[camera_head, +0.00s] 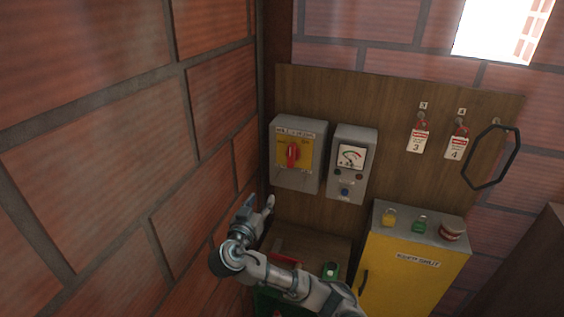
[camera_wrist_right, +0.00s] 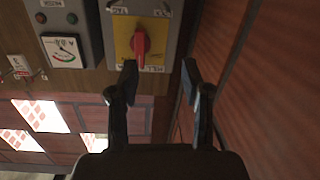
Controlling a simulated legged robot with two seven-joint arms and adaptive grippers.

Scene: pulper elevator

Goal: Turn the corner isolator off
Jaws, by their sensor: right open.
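The corner isolator (camera_head: 299,154) is a grey box with a yellow plate and a red rotary handle (camera_head: 292,154), mounted on the wooden board by the brick corner. The red handle (camera_wrist_right: 141,43) also shows in the right wrist view, in line with the long axis of the box. My right gripper (camera_head: 259,207) is below and left of the isolator in the head view, apart from it. In the right wrist view its two fingers (camera_wrist_right: 159,80) are spread and empty, with the handle beyond them. My left gripper is not in view.
A grey meter box (camera_head: 352,163) hangs right of the isolator. Tags on hooks (camera_head: 418,141) and a black ring (camera_head: 491,157) hang further right. A yellow cabinet (camera_head: 405,265) stands below. The brick wall (camera_head: 110,140) is close on the left.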

